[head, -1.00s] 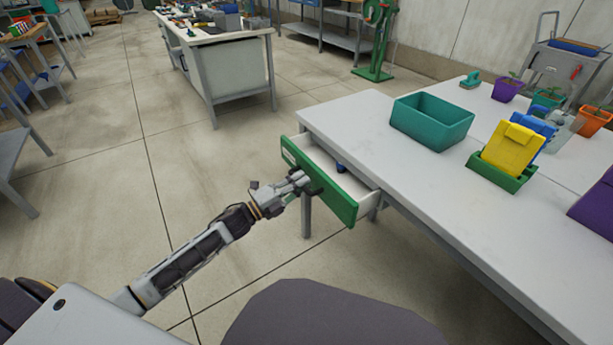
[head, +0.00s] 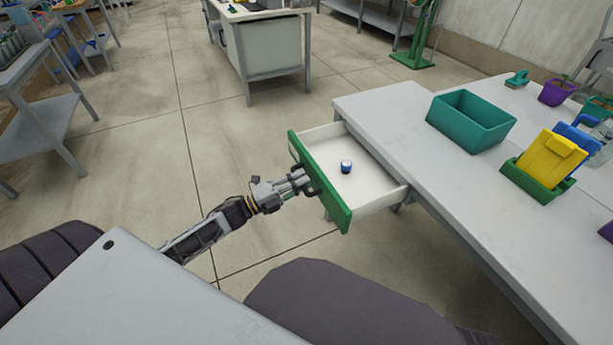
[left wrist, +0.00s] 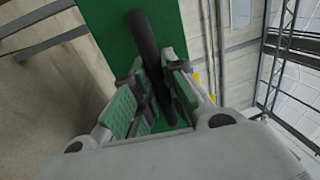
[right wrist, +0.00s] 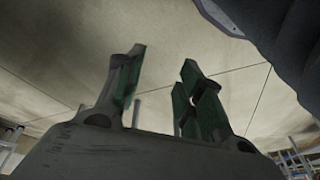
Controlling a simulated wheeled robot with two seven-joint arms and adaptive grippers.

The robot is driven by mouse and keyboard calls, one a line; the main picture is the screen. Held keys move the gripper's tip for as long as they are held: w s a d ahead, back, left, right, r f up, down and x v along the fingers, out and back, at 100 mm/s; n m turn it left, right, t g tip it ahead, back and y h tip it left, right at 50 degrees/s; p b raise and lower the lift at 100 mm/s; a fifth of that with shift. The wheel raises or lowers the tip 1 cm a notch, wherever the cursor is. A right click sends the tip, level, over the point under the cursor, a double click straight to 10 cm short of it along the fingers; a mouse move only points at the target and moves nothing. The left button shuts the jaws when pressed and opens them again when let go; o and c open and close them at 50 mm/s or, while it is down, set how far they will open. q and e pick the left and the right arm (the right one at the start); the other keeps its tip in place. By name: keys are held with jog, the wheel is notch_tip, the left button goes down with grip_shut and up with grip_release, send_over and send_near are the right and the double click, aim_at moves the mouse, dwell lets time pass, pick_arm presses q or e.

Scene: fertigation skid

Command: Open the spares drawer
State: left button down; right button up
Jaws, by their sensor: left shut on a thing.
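The spares drawer (head: 320,181) has a green front and white inside, and it stands pulled well out from the end of the white table. A small blue and white item (head: 346,167) lies on its floor. My left gripper (head: 305,184) is at the drawer's front, shut on the dark bar handle (left wrist: 148,50). In the left wrist view the handle runs between the finger pads, with the green drawer front (left wrist: 104,28) behind it. My right gripper (right wrist: 160,85) shows only in the right wrist view, with its fingers apart and nothing between them.
On the white table (head: 385,108) stand a teal bin (head: 471,121) and a yellow item (head: 551,158) in a green holder (head: 535,185). Another bench (head: 275,60) stands farther back. The floor left of the drawer is clear.

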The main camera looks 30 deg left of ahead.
pick_arm(q)
jog(key=shift+s+a, duration=0.25)
jog(key=shift+s, duration=0.1)
pick_arm(e)
jog(key=shift+f, duration=0.3)
pick_arm(q)
jog(key=shift+f, duration=0.1)
pick_arm(e)
jog(key=shift+f, duration=0.1)
pick_arm(q)
jog(key=c, duration=1.5)
grip_release()
jog(key=shift+o, duration=0.2)
jog(key=v, duration=1.2)
jog(key=shift+w, duration=0.1)
